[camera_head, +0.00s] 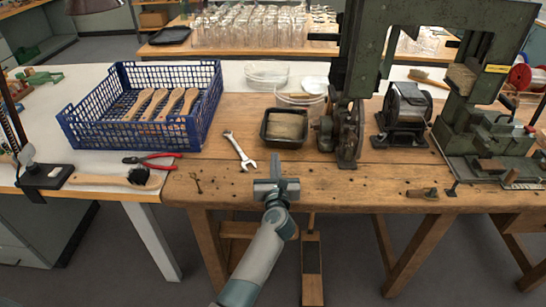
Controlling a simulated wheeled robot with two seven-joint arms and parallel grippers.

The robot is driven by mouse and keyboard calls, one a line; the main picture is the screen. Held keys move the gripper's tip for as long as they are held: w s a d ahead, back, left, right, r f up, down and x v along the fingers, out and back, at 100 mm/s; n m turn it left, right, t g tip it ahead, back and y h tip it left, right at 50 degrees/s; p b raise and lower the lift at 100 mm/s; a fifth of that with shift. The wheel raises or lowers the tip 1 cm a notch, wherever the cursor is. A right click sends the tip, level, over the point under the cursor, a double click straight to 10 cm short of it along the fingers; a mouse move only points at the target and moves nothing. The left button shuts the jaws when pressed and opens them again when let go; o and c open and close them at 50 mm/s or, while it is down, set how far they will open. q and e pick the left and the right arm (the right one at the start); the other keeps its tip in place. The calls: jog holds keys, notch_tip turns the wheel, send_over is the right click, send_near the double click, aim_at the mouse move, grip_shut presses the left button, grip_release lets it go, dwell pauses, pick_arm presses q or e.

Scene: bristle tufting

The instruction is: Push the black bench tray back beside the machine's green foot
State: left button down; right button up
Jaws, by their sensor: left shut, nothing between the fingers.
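The black bench tray (265,138) sits on the wooden bench, left of the green machine (361,60), with a block of tan bristle material in it. Its right side is close to the machine's dark wheel (348,135). I cannot clearly make out the machine's green foot behind the wheel. My left gripper (277,168) is shut and empty over the front of the bench, just in front of the tray and apart from it. My right gripper is not in view.
A steel wrench (239,149) lies left of the tray. A blue crate (205,118) with wooden brush handles stands farther left, with red pliers (152,160) in front. Clear bowls (299,97) stand behind the tray. The bench front right of my gripper is mostly clear.

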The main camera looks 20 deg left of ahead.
pick_arm(q)
jog(key=v, duration=0.6)
jog(key=shift+s+d+f, duration=0.1)
jog(key=shift+s, duration=0.15)
jog(key=shift+s+d+b, duration=0.25)
jog(key=shift+s+b, duration=0.05)
jog(key=shift+s, duration=0.3)
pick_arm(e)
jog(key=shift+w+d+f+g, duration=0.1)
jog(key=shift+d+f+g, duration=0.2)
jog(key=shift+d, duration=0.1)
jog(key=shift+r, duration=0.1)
